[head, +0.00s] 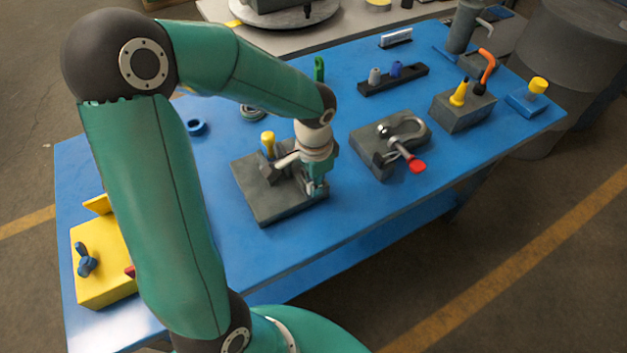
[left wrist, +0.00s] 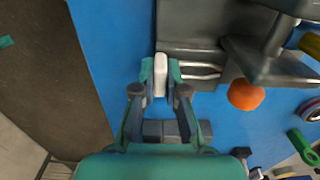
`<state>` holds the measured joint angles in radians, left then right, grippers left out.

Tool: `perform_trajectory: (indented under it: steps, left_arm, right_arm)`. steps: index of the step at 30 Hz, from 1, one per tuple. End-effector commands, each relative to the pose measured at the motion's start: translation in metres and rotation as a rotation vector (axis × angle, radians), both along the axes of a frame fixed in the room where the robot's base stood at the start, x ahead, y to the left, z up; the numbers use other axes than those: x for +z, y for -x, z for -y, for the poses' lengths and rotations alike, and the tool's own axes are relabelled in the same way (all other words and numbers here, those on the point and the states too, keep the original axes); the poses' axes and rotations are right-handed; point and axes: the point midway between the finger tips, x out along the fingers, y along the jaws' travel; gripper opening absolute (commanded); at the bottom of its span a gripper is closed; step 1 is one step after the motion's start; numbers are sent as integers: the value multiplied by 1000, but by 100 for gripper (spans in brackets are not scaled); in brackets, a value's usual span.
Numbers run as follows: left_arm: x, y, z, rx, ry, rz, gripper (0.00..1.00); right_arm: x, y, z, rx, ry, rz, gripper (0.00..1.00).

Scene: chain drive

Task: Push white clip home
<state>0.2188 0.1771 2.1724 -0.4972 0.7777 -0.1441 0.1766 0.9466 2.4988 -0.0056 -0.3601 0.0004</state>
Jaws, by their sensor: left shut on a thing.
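The white clip (left wrist: 161,72) is a small upright white piece in the left wrist view. My left gripper (left wrist: 161,80) is shut on it, with one teal fingertip on each side. The clip is at the grey fixture plate (left wrist: 190,27), beside a slotted part; I cannot tell how far it is seated. In the head view my left gripper (head: 317,188) points down over the right part of the grey plate (head: 262,206). The clip is not clear there, hidden by the gripper. My right gripper is not in view.
A yellow-topped post (head: 268,143) stands on the plate just left of the gripper. A grey block with a red-handled clamp (head: 390,148) is to the right. A yellow box (head: 102,262) sits at the left end. The blue table (head: 300,245) is bare in front.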

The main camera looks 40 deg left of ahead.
Motion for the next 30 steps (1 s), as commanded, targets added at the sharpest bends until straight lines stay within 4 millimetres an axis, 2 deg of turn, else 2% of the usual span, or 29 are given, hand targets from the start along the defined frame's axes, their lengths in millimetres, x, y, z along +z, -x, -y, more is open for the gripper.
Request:
perform_trajectory:
  steps: [5,12,20,21,25,30]
  left_arm:
    - [0,-1,-3,1,-1,1,0]
    - [1,-10,-32,3,-1,0,0]
    - [1,-11,-34,-2,-4,3,0]
    - [1,-11,-34,-2,-4,3,15]
    - [1,-11,-34,-1,-4,4,36]
    - [1,-11,-33,-2,-1,2,38]
  right_arm:
    - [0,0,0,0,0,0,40]
    - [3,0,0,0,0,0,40]
    - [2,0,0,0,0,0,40]
    - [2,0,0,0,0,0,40]
    - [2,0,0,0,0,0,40]
    - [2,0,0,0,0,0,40]
